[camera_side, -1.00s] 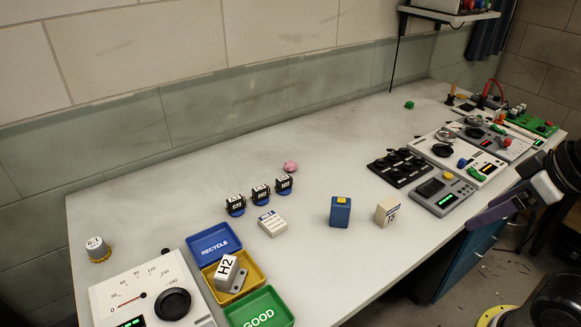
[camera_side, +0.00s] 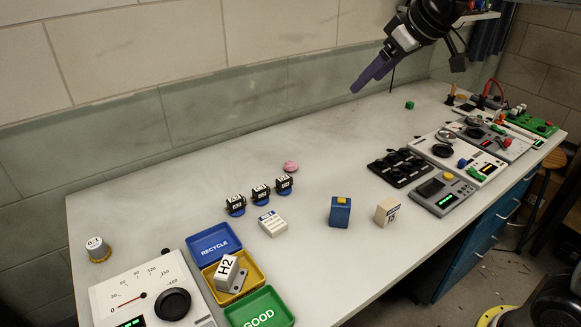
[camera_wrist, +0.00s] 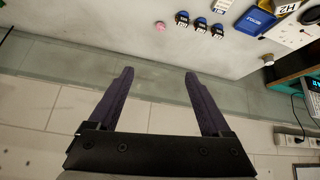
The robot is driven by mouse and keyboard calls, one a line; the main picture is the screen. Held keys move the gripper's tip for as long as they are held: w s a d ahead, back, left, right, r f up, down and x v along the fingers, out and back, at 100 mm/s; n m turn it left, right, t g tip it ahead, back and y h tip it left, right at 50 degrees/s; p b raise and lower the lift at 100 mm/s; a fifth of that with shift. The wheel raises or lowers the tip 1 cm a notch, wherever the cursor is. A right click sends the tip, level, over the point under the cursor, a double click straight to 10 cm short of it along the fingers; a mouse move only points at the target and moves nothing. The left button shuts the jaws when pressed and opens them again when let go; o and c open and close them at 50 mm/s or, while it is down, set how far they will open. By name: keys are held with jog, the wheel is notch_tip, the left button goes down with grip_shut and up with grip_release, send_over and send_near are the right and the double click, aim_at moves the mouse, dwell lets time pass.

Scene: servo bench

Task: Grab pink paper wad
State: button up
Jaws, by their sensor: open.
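The pink paper wad (camera_side: 290,166) is a small round lump on the grey-white bench, behind the row of dark numbered blocks. In the wrist view the pink paper wad (camera_wrist: 160,26) lies near the top centre, beyond the fingertips and roughly in line with the space between them. My gripper (camera_side: 362,84) is raised high above the back of the bench, right of the wad and well apart from it. In the wrist view my gripper (camera_wrist: 158,72) has its two purple fingers spread, with nothing between them.
Several dark numbered blocks with blue bases (camera_side: 260,194) stand just left of the wad. A white box (camera_side: 272,223), a blue box (camera_side: 340,211) and a beige block (camera_side: 387,211) stand nearer. A black knob panel (camera_side: 400,167) lies right. Bench around the wad's right is clear.

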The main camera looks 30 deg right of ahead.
jog(key=w+f, duration=0.6)
jog(key=w, duration=0.5)
jog(key=g, duration=0.3)
send_over(292, 163)
jog(key=s, duration=0.2)
jog(key=f, duration=2.1)
jog(key=shift+s+d+f, duration=0.1)
jog(key=shift+d+f, duration=0.2)
jog(key=shift+d, duration=0.05)
jog(key=shift+x, duration=2.95)
grip_shut()
